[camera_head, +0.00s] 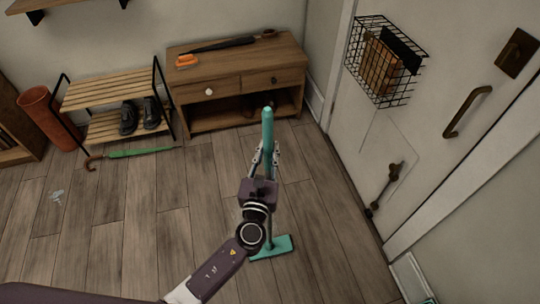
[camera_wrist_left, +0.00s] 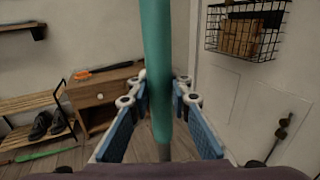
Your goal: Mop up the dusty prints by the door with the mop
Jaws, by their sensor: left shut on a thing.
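The mop has a teal handle (camera_head: 267,130) standing upright and a flat teal head (camera_head: 272,247) low on the floor near the door. My left gripper (camera_head: 266,152) is shut on the handle. In the left wrist view the handle (camera_wrist_left: 157,60) runs up between the blue-padded fingers (camera_wrist_left: 160,105). The door (camera_head: 400,115) is at the right, with a long dark handle. A pale smudge (camera_head: 57,196) marks the floor planks at the far left. I cannot make out any prints beside the door. My right gripper is not in view.
A wire basket (camera_head: 385,60) hangs on the door. The left floor is open.

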